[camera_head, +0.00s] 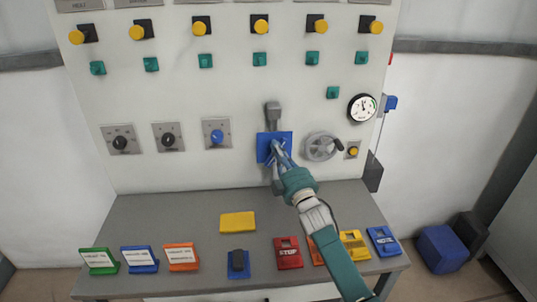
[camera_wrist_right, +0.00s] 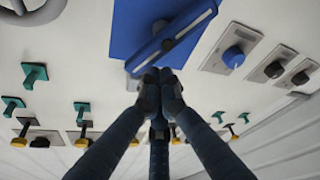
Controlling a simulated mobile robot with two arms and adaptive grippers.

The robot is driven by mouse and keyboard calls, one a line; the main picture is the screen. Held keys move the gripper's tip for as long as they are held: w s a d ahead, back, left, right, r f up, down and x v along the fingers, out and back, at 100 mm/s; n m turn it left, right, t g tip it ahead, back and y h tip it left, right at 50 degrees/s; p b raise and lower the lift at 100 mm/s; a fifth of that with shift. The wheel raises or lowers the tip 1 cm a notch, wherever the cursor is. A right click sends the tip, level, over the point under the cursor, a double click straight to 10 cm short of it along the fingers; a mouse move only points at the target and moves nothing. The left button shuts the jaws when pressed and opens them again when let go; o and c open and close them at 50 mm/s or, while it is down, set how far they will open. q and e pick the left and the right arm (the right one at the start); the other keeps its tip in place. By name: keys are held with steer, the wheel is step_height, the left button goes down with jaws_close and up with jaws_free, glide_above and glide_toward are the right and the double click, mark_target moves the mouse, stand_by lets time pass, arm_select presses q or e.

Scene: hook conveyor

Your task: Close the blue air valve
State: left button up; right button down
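The blue air valve (camera_head: 285,141) appears to be the blue square piece on the front panel, below a grey pipe fitting (camera_head: 273,113). In the right wrist view it is a blue plate (camera_wrist_right: 150,20) with a blue bar-shaped handle (camera_wrist_right: 180,35) set slantwise across it. My right gripper (camera_head: 275,147) is at the valve and hides part of it. In the right wrist view its fingertips (camera_wrist_right: 160,88) are drawn together at the lower end of the handle. Whether the handle is between them is hidden. My left gripper is not in view.
A grey handwheel (camera_head: 320,147) sits just right of the valve, with a gauge (camera_head: 362,108) above it. A blue knob (camera_head: 217,136) is to the left. Below, a grey table (camera_head: 180,210) carries several coloured blocks and signs. A blue box (camera_head: 442,248) stands on the floor at right.

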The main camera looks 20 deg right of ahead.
mark_target(285, 145)
steer(key=shift+s+d+f+m+t+h+b, duration=0.2)
steer(key=shift+m+b, duration=0.3)
steer(key=shift+m, duration=0.45)
steer(key=shift+w+d+r+m+t+h+b, duration=0.1)
steer(key=shift+d+m+h+b, duration=0.3)
steer(key=shift+m, duration=0.55)
steer(key=shift+s+d+f+m+h+b, duration=0.15)
steer(key=shift+m+h+b, duration=0.55)
steer(key=shift+m, duration=0.7)
steer(key=shift+s+d+f+m+h+b, duration=0.1)
steer(key=shift+d+f+m+h+b, duration=0.3)
steer(key=shift+m, duration=0.75)
steer(key=shift+d+r+m+h+b, duration=0.15)
steer(key=shift+m+h, duration=0.45)
steer(key=shift+m, duration=0.5)
steer(key=shift+s+d+f+m+h+b, duration=0.1)
steer(key=shift+f+m+h+b, duration=0.3)
steer(key=shift+m, duration=0.75)
steer(key=shift+r, duration=0.15)
steer(key=shift+w+r+p, duration=0.15)
steer(key=shift+r+p, duration=0.35)
steer(key=shift+r, duration=0.05)
steer(key=s+a, duration=0.2)
steer(key=s, duration=0.7)
steer(key=shift+s+a+f, duration=0.15)
steer(key=shift+a, duration=0.2)
